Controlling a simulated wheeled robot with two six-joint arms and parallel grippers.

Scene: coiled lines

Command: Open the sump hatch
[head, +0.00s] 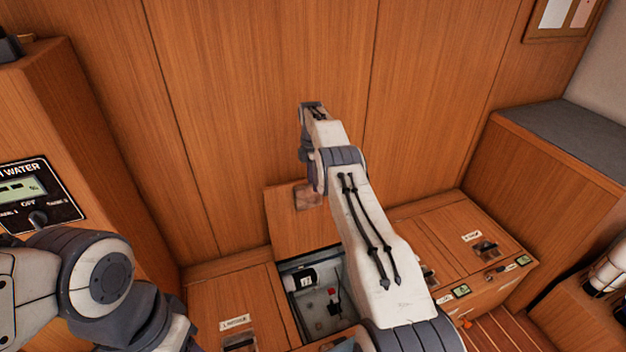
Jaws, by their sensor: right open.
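The sump hatch lid (285,222) is a wooden panel standing raised against the back wall, with a small square plate (308,196) near its top edge. Below it is the open sump well (308,318), grey inside, with a dark and white cylinder and a small red-topped part. My right arm crosses in front of the lid's right side and part of the well. My right gripper (307,156) is open, close to the lid's top edge; its fingertips are mostly hidden, and I cannot tell whether it touches. My left arm is at lower left, its gripper out of view.
A labelled closed hatch (235,305) lies left of the well, and another (465,238) lies right. A wooden cabinet with a water panel (38,195) stands at left. A grey-topped wooden locker (575,135) stands at right. Slatted floor shows at lower right.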

